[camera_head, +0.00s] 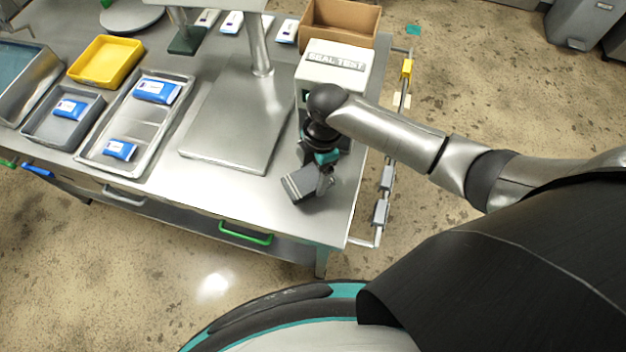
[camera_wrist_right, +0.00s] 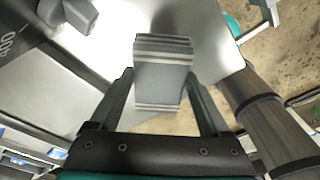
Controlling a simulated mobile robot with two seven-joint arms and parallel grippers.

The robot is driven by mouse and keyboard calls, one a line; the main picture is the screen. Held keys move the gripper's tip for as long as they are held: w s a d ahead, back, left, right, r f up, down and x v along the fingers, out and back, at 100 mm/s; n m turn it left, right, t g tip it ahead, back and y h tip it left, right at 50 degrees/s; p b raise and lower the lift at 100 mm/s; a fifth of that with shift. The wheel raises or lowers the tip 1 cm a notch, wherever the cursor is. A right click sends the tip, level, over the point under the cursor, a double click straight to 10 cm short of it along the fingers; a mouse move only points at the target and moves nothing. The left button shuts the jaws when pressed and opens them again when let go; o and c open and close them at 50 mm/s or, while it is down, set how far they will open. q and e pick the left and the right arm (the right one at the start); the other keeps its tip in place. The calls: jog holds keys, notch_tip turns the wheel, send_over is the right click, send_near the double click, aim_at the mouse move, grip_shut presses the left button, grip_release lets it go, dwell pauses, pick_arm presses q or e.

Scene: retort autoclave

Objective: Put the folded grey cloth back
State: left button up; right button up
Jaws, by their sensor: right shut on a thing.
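The folded grey cloth (camera_head: 299,184) is a small layered block near the front right corner of the steel table. It also shows between my fingers in the right wrist view (camera_wrist_right: 162,82), with its stacked folds at the far end. My right gripper (camera_head: 317,183) is shut on it and points down over the table. I cannot tell whether the cloth touches the tabletop or hangs just above it. My left gripper is out of view.
The white seal test box (camera_head: 335,62) stands right behind my right wrist. A steel stand with a broad base plate (camera_head: 220,142) is to the left. Trays with blue packs (camera_head: 120,149) lie farther left. A rail (camera_head: 383,200) runs along the table's right edge.

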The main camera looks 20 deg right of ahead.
aim_at(315, 174)
jog(key=shift+f+b, duration=0.35)
jog(key=shift+f, duration=1.75)
jog(key=shift+f, duration=0.15)
jog(key=o, duration=1)
jog(key=shift+w+d+r, duration=0.1)
jog(key=shift+r, duration=0.55)
jog(key=r, duration=0.3)
jog(key=d+r+p, duration=0.1)
jog(key=r, duration=0.7)
jog(key=shift+w+d+p, duration=0.2)
jog(key=shift+p, duration=0.2)
